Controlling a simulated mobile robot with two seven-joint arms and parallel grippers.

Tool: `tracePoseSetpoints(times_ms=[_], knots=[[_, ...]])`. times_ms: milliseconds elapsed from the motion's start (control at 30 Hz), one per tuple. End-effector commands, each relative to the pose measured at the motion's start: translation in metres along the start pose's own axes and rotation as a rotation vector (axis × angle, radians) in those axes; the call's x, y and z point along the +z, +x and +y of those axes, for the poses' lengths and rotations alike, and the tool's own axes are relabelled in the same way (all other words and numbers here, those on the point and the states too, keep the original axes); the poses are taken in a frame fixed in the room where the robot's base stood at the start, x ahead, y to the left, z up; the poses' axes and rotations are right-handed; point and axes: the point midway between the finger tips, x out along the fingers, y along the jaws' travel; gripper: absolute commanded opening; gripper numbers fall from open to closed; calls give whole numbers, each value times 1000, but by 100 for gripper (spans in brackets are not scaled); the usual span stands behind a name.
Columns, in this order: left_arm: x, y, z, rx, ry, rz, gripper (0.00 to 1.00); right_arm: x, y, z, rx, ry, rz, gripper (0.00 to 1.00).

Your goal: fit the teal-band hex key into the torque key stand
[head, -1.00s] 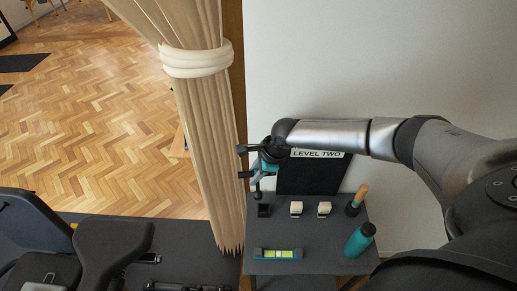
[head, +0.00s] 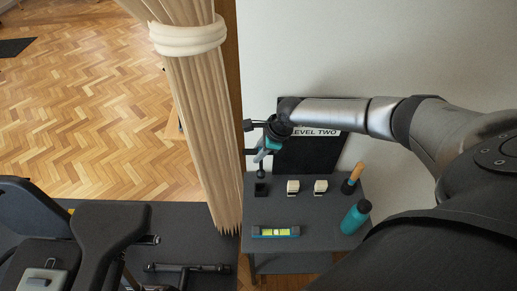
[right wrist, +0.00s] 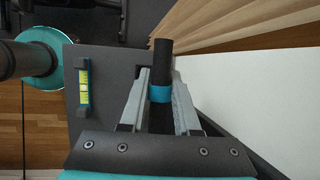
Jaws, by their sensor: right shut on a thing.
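My right gripper (head: 261,158) is shut on the teal-band hex key, a dark rod with a teal band. The key (right wrist: 161,60) stands between the two grey fingers in the right wrist view, its band at the fingertips. In the head view its dark lower end (head: 261,174) hangs just above a small black block (head: 260,190), which looks like the torque key stand. A narrow gap seems to show between them; contact is hard to judge. In the right wrist view the key and fingers mostly hide the block. My left gripper is not in view.
Two white-topped blocks (head: 292,187) (head: 320,186) stand right of the stand. A spirit level (head: 276,231), a teal bottle (head: 356,217) and a wooden-handled tool (head: 352,178) share the dark table (head: 310,214). A black sign board leans behind; a pale draped column (head: 207,130) is close left.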

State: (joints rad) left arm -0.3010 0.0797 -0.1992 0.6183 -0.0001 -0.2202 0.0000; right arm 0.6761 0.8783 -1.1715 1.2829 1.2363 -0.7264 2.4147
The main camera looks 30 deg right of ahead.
Motion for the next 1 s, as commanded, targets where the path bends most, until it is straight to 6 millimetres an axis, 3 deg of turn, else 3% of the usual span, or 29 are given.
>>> tracePoseSetpoints(times_ms=[600, 1000], knots=[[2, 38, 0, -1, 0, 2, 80, -20, 57, 10, -1, 0, -2, 0], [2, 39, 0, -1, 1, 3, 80, -24, 65, 12, -1, 1, -2, 0]])
